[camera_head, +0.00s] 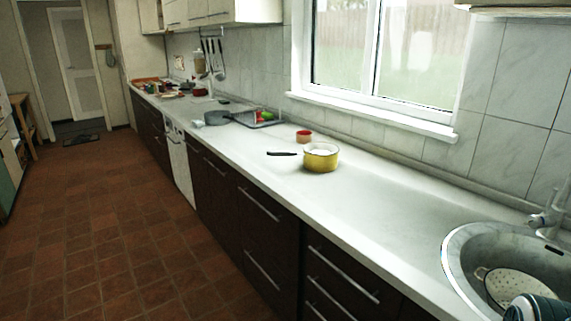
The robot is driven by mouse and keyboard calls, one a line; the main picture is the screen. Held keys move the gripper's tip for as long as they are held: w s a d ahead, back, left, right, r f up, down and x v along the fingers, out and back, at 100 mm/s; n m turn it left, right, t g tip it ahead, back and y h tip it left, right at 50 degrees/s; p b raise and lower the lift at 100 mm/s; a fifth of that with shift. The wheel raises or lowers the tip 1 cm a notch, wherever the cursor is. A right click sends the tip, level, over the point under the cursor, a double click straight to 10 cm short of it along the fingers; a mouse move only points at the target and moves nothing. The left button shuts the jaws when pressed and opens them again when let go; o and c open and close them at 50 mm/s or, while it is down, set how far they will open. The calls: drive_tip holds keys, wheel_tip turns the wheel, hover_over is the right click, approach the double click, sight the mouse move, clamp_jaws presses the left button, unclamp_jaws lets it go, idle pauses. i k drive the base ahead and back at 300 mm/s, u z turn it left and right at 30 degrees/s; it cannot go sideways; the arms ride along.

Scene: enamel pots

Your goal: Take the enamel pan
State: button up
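A yellow enamel pan (321,161) with a pale inside stands upright on the white countertop (375,205), near the middle of the view. A dark, slim handle-like shape (282,153) points left from beside it; I cannot tell whether it joins the pan. My gripper is not in view, so its state and its place relative to the pan are not shown.
A small red container (303,136) stands just behind the pan. A grey pot (217,118) and a dish rack (262,122) are farther left. A sink (455,262) with a colander (515,288) is at right. Counter right of the pan and the tiled floor (110,240) are clear.

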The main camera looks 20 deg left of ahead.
sight(319, 156)
drive_tip(key=u, duration=1.85)
drive_tip(key=k, duration=0.8)
drive_tip(key=z, duration=0.9)
drive_tip(key=i, duration=0.5)
drive_tip(key=u, duration=0.05)
